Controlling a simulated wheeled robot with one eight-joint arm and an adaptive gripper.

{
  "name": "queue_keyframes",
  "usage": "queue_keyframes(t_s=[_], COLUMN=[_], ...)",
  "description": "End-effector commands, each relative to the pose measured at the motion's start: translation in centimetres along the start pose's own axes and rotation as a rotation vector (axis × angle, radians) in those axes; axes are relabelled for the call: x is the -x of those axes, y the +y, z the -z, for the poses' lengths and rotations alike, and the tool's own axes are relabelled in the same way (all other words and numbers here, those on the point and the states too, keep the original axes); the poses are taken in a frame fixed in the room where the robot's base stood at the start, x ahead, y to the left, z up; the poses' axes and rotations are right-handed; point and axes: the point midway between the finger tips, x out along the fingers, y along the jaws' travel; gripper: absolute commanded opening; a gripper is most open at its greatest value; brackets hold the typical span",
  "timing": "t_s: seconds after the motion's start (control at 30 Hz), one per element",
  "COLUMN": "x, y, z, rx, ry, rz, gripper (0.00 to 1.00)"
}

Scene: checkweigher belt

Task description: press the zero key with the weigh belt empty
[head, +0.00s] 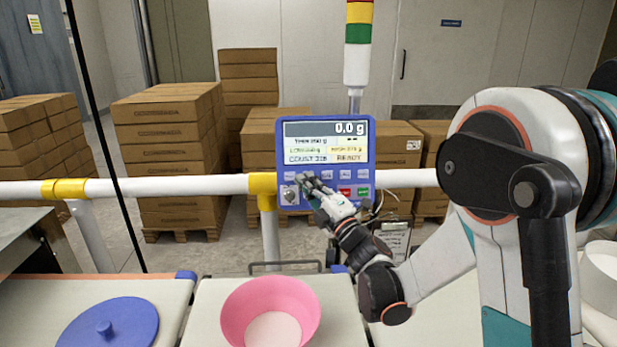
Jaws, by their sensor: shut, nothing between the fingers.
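A blue control panel (281,150) stands behind the belts. Its screen (326,143) reads 0.0 g and READY. Small keys (345,175) sit below the screen, with a red key (345,192) and a green key (362,191) lower right. The key labels are too small to read, so I cannot pick out the zero key. My gripper (305,180) is shut and empty, its tips at the lower left keys, hiding some of them; I cannot tell whether they touch. A pink bowl (235,308) stands on the middle belt (207,300), below the panel.
A blue lid with a knob (110,328) lies on the left belt (30,293). A white container (602,275) stands at the far right. A white rail (160,187) with yellow joints runs behind the belts. Stacked cartons (165,150) stand beyond it.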

Motion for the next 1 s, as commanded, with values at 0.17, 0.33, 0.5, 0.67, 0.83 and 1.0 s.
queue_keyframes(t_s=[0.17,0.33,0.5,0.67,0.83,1.0], x=[0.0,0.6,1.7,2.7,3.5,3.5], y=[0.0,0.5,1.3,2.0,2.5,2.5], z=[0.0,0.5,1.3,2.0,2.5,2.5], rx=[0.000,0.000,0.000,0.000,0.000,0.000], ry=[0.000,0.000,0.000,0.000,0.000,0.000], rz=[0.000,0.000,0.000,0.000,0.000,0.000], gripper=[0.00,0.00,0.00,0.00,0.00,0.00])
